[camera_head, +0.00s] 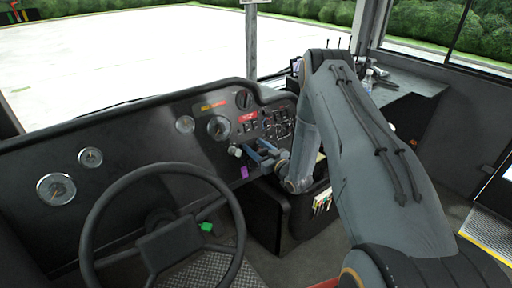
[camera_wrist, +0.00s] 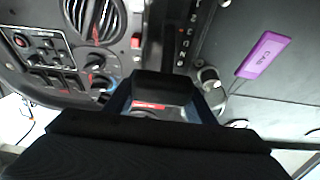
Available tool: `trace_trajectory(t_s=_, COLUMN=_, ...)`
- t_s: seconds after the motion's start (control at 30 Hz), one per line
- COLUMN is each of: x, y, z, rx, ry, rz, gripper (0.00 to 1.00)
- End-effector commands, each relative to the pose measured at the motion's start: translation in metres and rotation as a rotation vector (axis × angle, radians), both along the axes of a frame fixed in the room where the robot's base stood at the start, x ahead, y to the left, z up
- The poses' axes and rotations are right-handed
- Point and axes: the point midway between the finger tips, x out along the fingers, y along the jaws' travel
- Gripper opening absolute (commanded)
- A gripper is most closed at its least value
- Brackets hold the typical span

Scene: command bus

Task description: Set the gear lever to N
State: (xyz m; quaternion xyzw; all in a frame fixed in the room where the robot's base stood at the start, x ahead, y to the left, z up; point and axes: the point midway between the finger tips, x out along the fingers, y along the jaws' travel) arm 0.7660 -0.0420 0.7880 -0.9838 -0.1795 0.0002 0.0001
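The gear selector's letter strip (camera_wrist: 185,38) runs beside a dark slot at the top of the wrist view; some letters are unreadable. A black block (camera_wrist: 165,88), apparently the lever's knob, sits just below the slot and hides what is under it. My gripper (camera_head: 262,153) is at the dashboard's right part. In the wrist view its blue fingers (camera_wrist: 163,104) stand apart, one on each side of the block. I cannot tell whether they press on it. The lever's present position is not readable.
A pale knob (camera_head: 235,150) is left of my gripper, and a purple tag (camera_head: 244,172) hangs below. Dials and switches (camera_head: 218,127) surround the area. The steering wheel (camera_head: 165,235) stands at the front left. A dark box (camera_head: 285,215) is below my gripper.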

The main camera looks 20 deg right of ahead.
Motion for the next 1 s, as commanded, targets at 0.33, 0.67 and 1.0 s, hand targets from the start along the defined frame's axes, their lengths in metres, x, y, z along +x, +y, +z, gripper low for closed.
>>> trace_trajectory(t_s=0.33, x=0.004, y=0.001, z=0.012, rx=-0.001, ry=-0.004, rz=0.001, gripper=0.10)
trace_trajectory(t_s=0.67, x=0.011, y=0.004, z=0.034, rx=0.000, ry=-0.002, rz=0.000, gripper=0.10)
trace_trajectory(t_s=1.0, x=0.011, y=0.004, z=0.033, rx=-0.001, ry=-0.001, rz=0.000, gripper=0.69)
